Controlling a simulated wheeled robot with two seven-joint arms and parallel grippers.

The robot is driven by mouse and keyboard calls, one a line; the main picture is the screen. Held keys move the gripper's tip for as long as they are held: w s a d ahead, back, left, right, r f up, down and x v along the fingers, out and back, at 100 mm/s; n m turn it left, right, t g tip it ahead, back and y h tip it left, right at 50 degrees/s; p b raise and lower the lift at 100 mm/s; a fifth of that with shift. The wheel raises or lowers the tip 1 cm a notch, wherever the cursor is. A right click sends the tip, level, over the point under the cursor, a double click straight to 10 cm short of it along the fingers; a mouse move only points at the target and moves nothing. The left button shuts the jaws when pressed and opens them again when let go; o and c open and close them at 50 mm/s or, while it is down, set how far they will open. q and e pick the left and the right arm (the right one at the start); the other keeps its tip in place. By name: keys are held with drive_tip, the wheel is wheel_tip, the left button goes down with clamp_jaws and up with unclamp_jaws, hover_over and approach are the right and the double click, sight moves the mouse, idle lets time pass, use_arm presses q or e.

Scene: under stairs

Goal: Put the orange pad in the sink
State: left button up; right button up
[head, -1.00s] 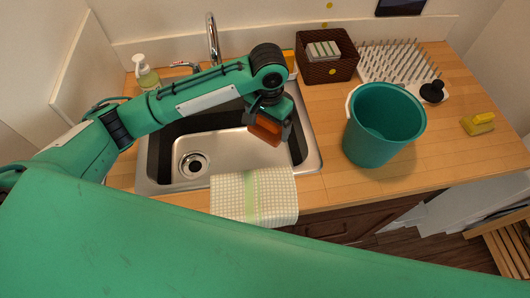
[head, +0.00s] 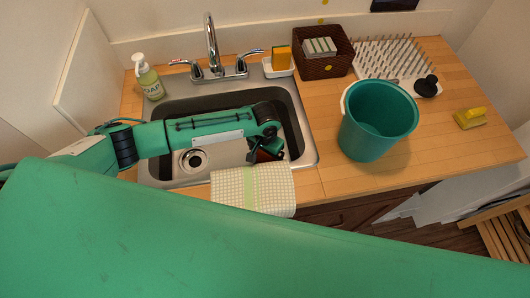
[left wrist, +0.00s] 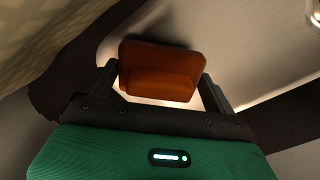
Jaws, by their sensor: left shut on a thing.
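The sink (head: 300,160) is a steel basin set in the wooden counter, with a drain at its left. My left gripper (head: 265,150) is down inside the basin, near its right side. It is shut on the orange pad (left wrist: 160,68), a block with a raised ridge, which shows between the fingers in the left wrist view. In the head view the pad is mostly hidden under the gripper. In the left wrist view the pad is close to the steel surface; I cannot tell whether it touches. My right gripper is not in view.
A checked towel (head: 252,190) hangs over the sink's front edge. The faucet (head: 211,50), soap bottle (head: 148,78) and an orange-and-yellow sponge (head: 281,57) in a white dish stand behind.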

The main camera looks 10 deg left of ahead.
use_arm(q)
drive_tip(key=shift+f, duration=0.65)
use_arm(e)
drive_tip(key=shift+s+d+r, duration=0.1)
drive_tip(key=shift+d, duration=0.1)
use_arm(q)
drive_tip(key=o, duration=0.8)
drive_tip(key=shift+f, duration=0.1)
wheel_tip(320, 180, up, 12)
drive_tip(key=shift+r+b, duration=0.15)
drive_tip(key=shift+b, duration=0.65)
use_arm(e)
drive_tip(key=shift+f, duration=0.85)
